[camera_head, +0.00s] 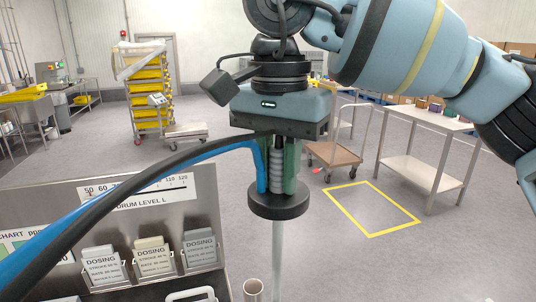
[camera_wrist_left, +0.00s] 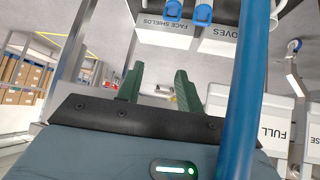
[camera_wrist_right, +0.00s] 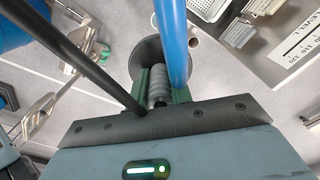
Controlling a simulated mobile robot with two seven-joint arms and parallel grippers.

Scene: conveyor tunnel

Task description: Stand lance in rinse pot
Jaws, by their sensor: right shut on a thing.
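My right gripper (camera_head: 277,168) hangs in the middle of the head view with its green fingers shut on the lance's grey ribbed grip (camera_head: 276,172). The lance has a wide black disc (camera_head: 278,200) below the fingers and a pale straight tube (camera_head: 277,255) pointing down, upright. Its lower end is out of frame. A small open metal cylinder, perhaps the rinse pot (camera_head: 253,289), stands at the bottom edge, just left of the tube and apart from it in the picture. The right wrist view shows the grip (camera_wrist_right: 158,88) between the fingers. My left gripper (camera_wrist_left: 158,85) is open and empty.
A blue hose (camera_head: 190,160) and a black hose (camera_head: 120,200) run left from the lance. A steel dosing panel (camera_head: 205,190) with label cards (camera_head: 201,247) stands at lower left. A steel table (camera_head: 415,170) and a cart (camera_head: 335,155) stand behind; yellow-marked floor (camera_head: 372,208) is clear.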

